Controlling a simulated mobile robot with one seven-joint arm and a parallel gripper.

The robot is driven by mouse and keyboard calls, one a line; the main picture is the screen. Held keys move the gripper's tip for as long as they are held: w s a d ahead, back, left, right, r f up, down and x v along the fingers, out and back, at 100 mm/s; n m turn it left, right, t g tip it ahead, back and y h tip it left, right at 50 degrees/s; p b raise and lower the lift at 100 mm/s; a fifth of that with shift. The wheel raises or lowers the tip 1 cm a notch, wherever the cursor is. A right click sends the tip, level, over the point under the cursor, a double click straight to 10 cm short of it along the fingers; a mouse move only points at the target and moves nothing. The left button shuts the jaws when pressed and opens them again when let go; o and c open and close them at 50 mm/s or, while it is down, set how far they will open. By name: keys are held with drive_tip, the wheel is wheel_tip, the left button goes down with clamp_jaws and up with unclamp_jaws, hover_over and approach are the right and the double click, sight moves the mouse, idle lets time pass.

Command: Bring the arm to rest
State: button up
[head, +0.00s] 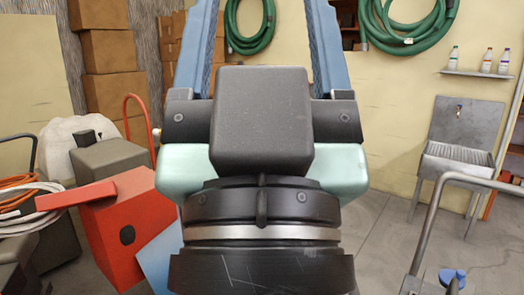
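My gripper (262,20) fills the middle of the head view, close to the camera and seen from behind. It has a dark body on a round dark wrist with a pale metal ring and mint-green parts at its sides. Two long blue fingers rise from its sides and stand wide apart. Their tips are cut off by the top edge. Nothing is seen held between them; the wall shows through the gap. The rest of my arm is out of view.
A red box (112,238), grey blocks and coiled hoses are close at left. Cardboard boxes (110,90) stack behind. Green hoses (408,45) hang on the wall. At right are a bottle shelf (478,75), a metal sink (455,165) and a bent metal rail (432,215). Some floor between is clear.

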wheel_tip(320, 180, up, 19)
drive_tip(key=p, duration=1.6)
drive_tip(key=shift+f, duration=0.15)
